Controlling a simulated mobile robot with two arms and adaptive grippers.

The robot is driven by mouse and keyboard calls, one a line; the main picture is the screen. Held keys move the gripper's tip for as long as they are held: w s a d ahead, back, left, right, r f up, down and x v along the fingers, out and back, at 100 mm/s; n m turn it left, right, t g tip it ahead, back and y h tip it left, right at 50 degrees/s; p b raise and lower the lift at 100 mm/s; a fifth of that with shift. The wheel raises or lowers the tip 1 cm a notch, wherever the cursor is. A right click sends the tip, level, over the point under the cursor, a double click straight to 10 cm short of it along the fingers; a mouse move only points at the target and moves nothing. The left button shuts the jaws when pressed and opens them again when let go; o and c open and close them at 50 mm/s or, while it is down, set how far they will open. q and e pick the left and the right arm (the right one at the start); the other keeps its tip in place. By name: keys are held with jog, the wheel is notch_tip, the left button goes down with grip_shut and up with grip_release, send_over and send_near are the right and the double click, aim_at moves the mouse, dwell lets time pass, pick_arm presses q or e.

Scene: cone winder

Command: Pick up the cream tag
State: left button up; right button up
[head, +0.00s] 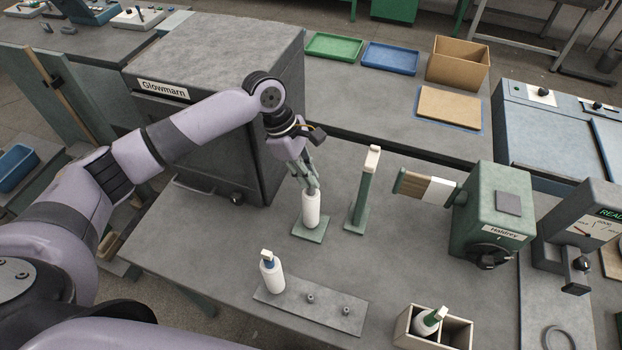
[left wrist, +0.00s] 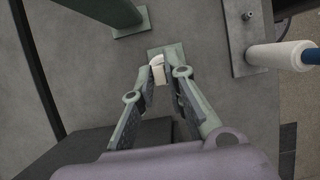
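My left gripper (head: 311,187) points down at the top of a white cylinder (head: 311,212) that stands upright on a small green plate (head: 300,230). In the left wrist view, a small cream tag (left wrist: 159,76) shows in the narrow gap between the fingertips (left wrist: 160,80). The white cylinder's rounded edge lies just beyond it. The fingers hide much of the tag, and I cannot tell if they press on it. Other small cream pieces sit on a blue-topped white bobbin (head: 272,277) and on a green-topped one (head: 427,321). My right gripper is not in view.
A green post (head: 361,195) with a cream top stands close right of the gripper. A dark cabinet (head: 215,90) is close on the left. A grey peg plate (head: 335,312), a divided box (head: 457,333) and a green winder (head: 495,210) also stand on the table.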

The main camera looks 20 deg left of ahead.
pick_arm(q)
jog(key=shift+c, duration=1)
jog(key=shift+r, duration=0.45)
notch_tip(320, 180, up, 22)
jog(key=p, duration=0.2)
dwell(0.4)
